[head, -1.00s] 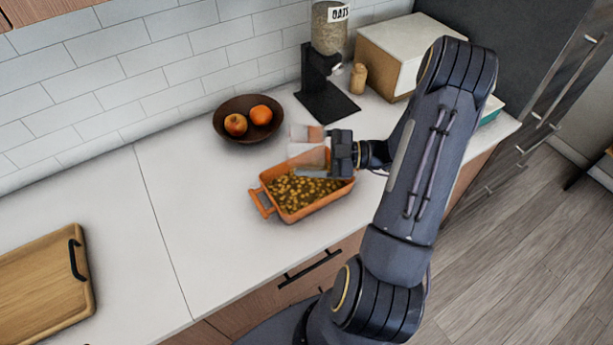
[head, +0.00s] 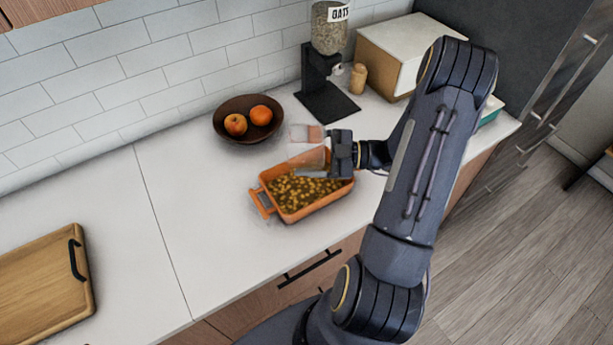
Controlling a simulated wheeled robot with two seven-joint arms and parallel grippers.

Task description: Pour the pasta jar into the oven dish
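The orange oven dish (head: 265,204) stands on the white counter, with many small yellow-brown pasta pieces (head: 305,193) spread in it. My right gripper (head: 328,162) is over the back right part of the dish, shut on the clear pasta jar (head: 308,153). The jar is see-through and sits above the back of the dish. Its exact tilt is hard to tell. A brownish patch shows at its upper end; I cannot tell whether that is contents or part of the jar. The gripper hides part of the jar and dish. My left gripper is not in view.
A dark bowl (head: 226,109) with two orange fruits stands behind the dish. An oats dispenser (head: 326,95), a small wooden shaker (head: 357,79) and a bread box (head: 395,50) stand at the back. A cutting board (head: 45,285) lies at left. The counter between is clear.

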